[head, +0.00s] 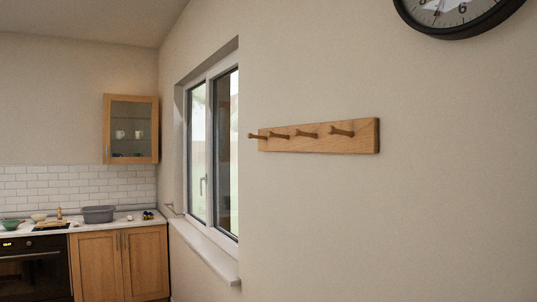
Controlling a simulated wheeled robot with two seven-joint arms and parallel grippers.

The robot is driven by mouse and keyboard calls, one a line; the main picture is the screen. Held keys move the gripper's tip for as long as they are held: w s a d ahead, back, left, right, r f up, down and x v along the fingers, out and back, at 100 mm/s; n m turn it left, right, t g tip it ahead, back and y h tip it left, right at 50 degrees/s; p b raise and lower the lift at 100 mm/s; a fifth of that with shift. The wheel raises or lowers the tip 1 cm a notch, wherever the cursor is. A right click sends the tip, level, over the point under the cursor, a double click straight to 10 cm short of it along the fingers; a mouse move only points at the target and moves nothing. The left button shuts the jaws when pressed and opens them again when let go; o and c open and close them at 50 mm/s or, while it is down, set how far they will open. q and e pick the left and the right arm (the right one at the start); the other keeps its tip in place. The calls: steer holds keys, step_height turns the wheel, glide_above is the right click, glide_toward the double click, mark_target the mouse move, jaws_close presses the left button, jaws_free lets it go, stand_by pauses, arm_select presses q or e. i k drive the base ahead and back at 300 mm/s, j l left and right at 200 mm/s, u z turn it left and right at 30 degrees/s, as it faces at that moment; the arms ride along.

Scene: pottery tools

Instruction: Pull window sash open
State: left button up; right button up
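The window (211,140) is set in a recess in the wall, left of centre in the head view, and I see it at a steep angle. It has two dark-edged glass panes in a white frame. The left sash (198,152) carries a small upright handle (203,186) on its right side. The sash looks shut in its frame, though the steep angle makes this hard to judge. The right part of the window is partly hidden by the wall edge. Neither of my grippers shows in this view.
A white sill (207,248) juts out below the window. A wooden peg rail (318,137) and a clock (458,14) hang on the wall. At the left are a counter with a grey basin (98,214), an oven (35,268) and a glass-door cabinet (131,128).

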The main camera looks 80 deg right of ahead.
mark_target(229, 66)
steer(key=z, duration=2.65)
steer(key=i+j+u, duration=0.35)
steer(key=i, duration=1.15)
steer(key=i+j+u, duration=0.15)
steer(key=i+u, duration=0.2)
steer(key=i, duration=1.15)
